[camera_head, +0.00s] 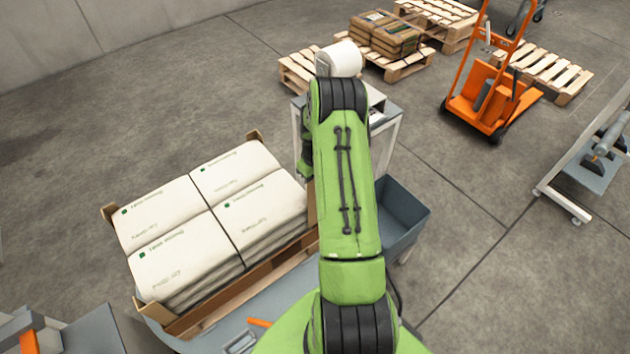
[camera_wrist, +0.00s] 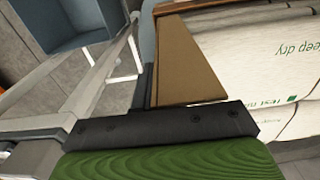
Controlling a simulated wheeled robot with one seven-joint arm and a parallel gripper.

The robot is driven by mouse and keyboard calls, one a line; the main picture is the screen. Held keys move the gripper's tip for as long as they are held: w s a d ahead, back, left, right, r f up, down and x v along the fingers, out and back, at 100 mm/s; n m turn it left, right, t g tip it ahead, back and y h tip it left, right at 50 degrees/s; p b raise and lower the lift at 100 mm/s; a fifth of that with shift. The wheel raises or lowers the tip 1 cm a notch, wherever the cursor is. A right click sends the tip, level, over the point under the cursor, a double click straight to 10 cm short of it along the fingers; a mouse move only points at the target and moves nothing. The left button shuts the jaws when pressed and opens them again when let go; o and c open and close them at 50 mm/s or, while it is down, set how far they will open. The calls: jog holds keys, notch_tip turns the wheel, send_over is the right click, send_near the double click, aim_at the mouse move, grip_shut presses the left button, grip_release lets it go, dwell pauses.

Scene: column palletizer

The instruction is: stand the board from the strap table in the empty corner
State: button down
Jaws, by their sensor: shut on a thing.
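My gripper (camera_wrist: 165,122) is shut on a brown cardboard board (camera_wrist: 185,65) in the wrist view. The board stretches beyond the dark jaw, beside the white sacks (camera_wrist: 255,60). In the head view a brown strip, which looks like this board (camera_head: 312,208), shows upright at the right corner of the sack stack (camera_head: 210,215); my arm hides the gripper and part of that corner. I cannot tell whether the board touches the sacks or the pallet. Brown boards stand at the left (camera_head: 107,213), back (camera_head: 256,136) and front (camera_head: 148,312) corners.
A white-legged table (camera_head: 386,120) stands behind my arm, with a blue-grey bin (camera_head: 402,215) in front of it; the bin also shows in the wrist view (camera_wrist: 75,25). Pallets (camera_head: 400,68) and an orange truck (camera_head: 490,90) stand farther back.

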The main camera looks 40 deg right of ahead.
notch_tip(320, 180, down, 7)
jog(key=b, duration=0.5)
jog(key=shift+b, duration=0.35)
jog(key=c, duration=1.2)
grip_release()
jog(key=shift+w+f, duration=0.1)
jog(key=shift+c, duration=0.2)
jog(key=shift+o, duration=0.4)
jog(key=shift+w+a, duration=0.1)
notch_tip(320, 180, up, 16)
jog(key=p, duration=0.2)
jog(key=shift+s+d+f, duration=0.15)
jog(key=shift+s+d, duration=0.1)
jog(key=shift+d, duration=0.15)
